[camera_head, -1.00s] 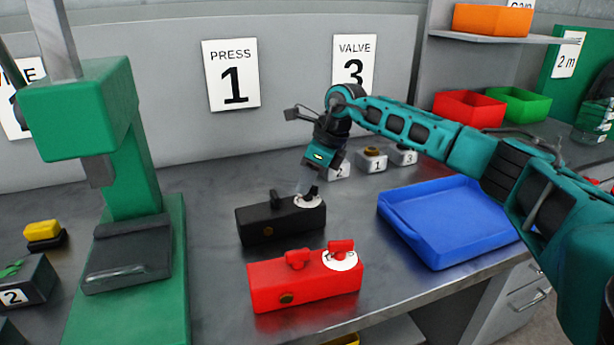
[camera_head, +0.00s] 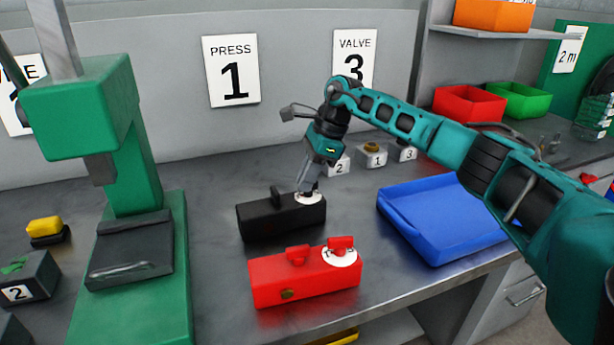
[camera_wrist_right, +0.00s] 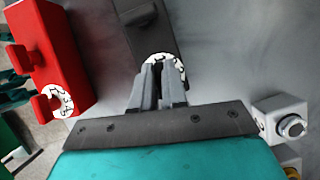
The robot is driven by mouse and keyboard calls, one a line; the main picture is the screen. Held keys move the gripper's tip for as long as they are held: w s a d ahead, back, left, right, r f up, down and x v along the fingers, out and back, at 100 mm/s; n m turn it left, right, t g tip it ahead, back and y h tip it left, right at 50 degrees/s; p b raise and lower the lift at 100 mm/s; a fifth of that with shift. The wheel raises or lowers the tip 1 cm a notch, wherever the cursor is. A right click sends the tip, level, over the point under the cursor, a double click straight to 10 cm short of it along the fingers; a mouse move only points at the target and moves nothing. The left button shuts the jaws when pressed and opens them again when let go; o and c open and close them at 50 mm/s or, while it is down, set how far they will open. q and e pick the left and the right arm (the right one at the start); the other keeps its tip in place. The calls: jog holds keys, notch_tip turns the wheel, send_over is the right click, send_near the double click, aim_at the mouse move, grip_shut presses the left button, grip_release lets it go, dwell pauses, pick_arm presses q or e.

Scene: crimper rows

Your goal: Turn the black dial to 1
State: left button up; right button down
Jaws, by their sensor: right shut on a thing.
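The black box (camera_head: 262,222) stands on the bench behind the red box. Its white dial plate (camera_head: 314,198) is at the right end of its top. My right gripper (camera_head: 307,188) points down over that plate and is shut on the black dial, which its fingers mostly hide. In the right wrist view, the gripper fingers (camera_wrist_right: 160,92) close over the white plate (camera_wrist_right: 178,62) of the black box (camera_wrist_right: 150,22). The dial's number setting cannot be read. My left gripper is not in view.
A red box (camera_head: 300,282) with its own dial (camera_head: 340,244) stands close in front. A blue tray (camera_head: 440,240) lies to the right. A green press (camera_head: 150,190) stands to the left. Small numbered blocks (camera_head: 374,158) stand behind.

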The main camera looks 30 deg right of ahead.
jog(key=c, duration=1.2)
grip_release()
jog(key=shift+o, duration=0.2)
jog(key=shift+r, duration=0.1)
jog(key=v, duration=1.2)
jog(key=shift+d+r, duration=0.15)
jog(key=shift+r, duration=0.2)
jog(key=shift+s, duration=0.1)
